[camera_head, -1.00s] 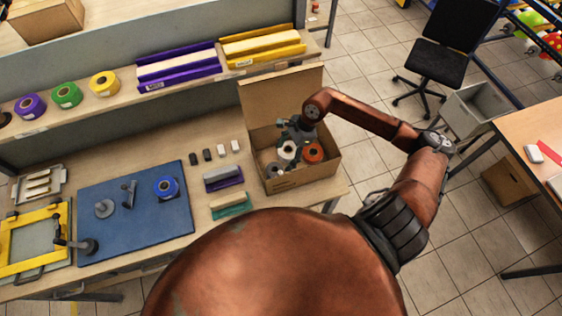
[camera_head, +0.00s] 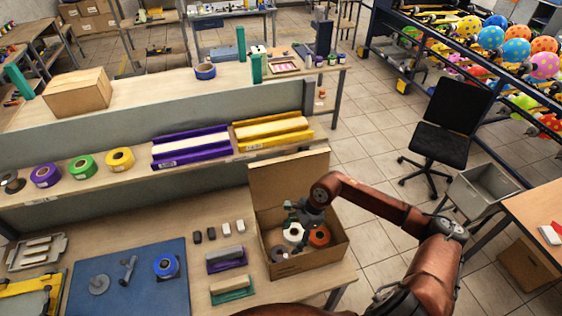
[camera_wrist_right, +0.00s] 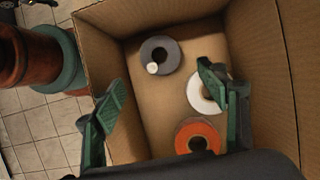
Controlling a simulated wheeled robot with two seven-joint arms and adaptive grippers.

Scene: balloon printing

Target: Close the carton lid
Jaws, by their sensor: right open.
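The open cardboard carton (camera_head: 326,264) stands on the right end of the workbench, and its lid (camera_head: 290,183) stands up at the back. In it lie a white roll (camera_head: 293,233), an orange roll (camera_head: 319,236) and a grey roll (camera_head: 279,253). The right wrist view shows the white roll (camera_wrist_right: 195,92), orange roll (camera_wrist_right: 197,132) and grey roll (camera_wrist_right: 160,50) on the carton floor. My right gripper (camera_head: 297,222) is over the carton's opening, and its green-padded fingers (camera_wrist_right: 168,100) are apart with nothing between them. My left gripper is not in view.
A shelf behind holds tape rolls and purple (camera_head: 190,147) and yellow trays (camera_head: 272,131). A chair (camera_head: 447,122) and grey bin (camera_head: 480,188) stand right.

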